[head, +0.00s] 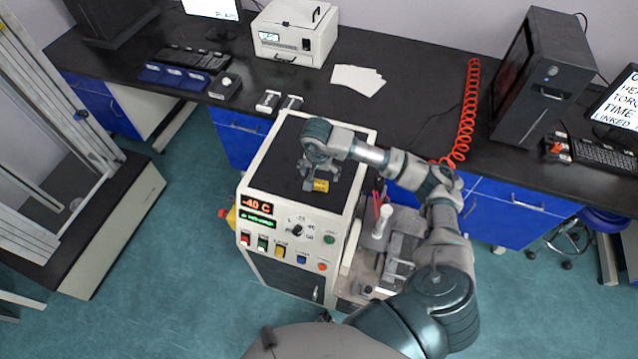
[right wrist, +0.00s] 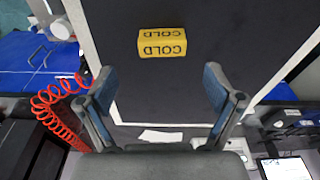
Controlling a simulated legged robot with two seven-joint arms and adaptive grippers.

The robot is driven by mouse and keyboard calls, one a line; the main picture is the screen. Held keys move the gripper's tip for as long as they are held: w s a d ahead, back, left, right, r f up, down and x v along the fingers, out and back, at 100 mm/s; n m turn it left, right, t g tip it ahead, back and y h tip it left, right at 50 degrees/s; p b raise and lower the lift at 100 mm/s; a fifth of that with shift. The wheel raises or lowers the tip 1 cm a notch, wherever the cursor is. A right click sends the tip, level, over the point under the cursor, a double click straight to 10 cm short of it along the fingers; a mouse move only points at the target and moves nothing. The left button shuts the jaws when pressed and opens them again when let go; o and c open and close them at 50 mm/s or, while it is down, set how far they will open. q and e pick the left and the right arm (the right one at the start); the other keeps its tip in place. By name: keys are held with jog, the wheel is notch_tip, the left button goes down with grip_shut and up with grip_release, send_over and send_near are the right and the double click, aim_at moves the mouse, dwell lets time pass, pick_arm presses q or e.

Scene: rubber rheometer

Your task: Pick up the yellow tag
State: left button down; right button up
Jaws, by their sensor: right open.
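The yellow tag (head: 321,185) is a small block lying on the dark top of the white machine (head: 281,135). In the right wrist view the tag (right wrist: 162,42) shows the word COLD, upside down, on two faces. My right gripper (head: 307,184) is over the machine's top, close to the tag. In the right wrist view its two fingers (right wrist: 158,77) are spread wide with nothing between them, and the tag lies ahead of the fingertips, apart from them. My left gripper is not in view.
The machine's front panel (head: 280,235) has a red -40 C display, a dial and several coloured buttons. A black bench (head: 400,95) behind holds papers (head: 357,79), a white printer-like box (head: 293,35), a red coiled hose (head: 466,115) and a dark computer tower (head: 540,80).

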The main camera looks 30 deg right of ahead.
aim_at(319, 182)
jog(key=shift+w+d+f+p, duration=0.1)
jog(key=shift+f+p, duration=0.15)
jog(key=shift+f, duration=0.8)
jog(key=shift+w+a+f+p, duration=0.1)
jog(key=shift+w+f+p, duration=0.1)
jog(key=shift+f, duration=0.85)
jog(key=shift+w+d+f+p, duration=0.1)
jog(key=shift+f+p, duration=0.15)
jog(key=shift+f, duration=0.8)
jog(key=c, duration=1)
